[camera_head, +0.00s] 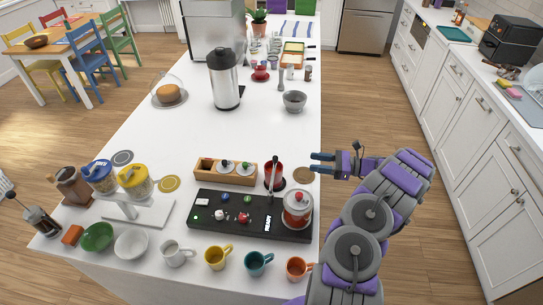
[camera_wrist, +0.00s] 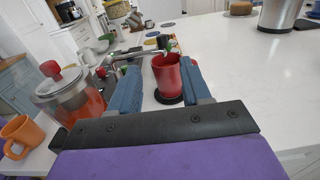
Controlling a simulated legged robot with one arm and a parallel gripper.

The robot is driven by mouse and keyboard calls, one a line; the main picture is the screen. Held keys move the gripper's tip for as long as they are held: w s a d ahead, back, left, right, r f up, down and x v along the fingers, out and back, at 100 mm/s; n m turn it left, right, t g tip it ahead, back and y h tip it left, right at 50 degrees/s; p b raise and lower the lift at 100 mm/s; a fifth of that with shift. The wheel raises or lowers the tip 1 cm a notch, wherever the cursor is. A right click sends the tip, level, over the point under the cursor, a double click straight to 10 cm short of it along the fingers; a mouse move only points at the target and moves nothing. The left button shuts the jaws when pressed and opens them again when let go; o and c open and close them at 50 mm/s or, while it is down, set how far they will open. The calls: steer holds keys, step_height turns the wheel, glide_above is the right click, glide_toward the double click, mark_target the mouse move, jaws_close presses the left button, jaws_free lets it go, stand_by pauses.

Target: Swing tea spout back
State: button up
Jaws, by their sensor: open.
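The tea spout, a thin silver tube (camera_head: 271,172), stands out over the black tea station (camera_head: 232,226) and passes beside a red cup (camera_head: 280,173). In the wrist view the spout (camera_wrist: 137,54) runs sideways behind the left finger, and its far end is above or just behind the red cup (camera_wrist: 171,78). The cup stands upright on a dark round base. A glass teapot with red lid (camera_head: 297,207) sits on the station's right end.
An orange mug (camera_head: 298,268) and several other mugs line the front edge. A steel flask (camera_head: 225,80) stands farther back. The counter's middle is clear.

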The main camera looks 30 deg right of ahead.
mark_target(273, 175)
steer(key=b+x, duration=0.1)
steer(key=x, duration=1.5)
steer(key=shift+w+a+f, duration=0.2)
steer(key=shift+w, duration=0.15)
steer(key=shift+c, duration=0.3)
jaws_close()
steer(key=shift+r, duration=0.1)
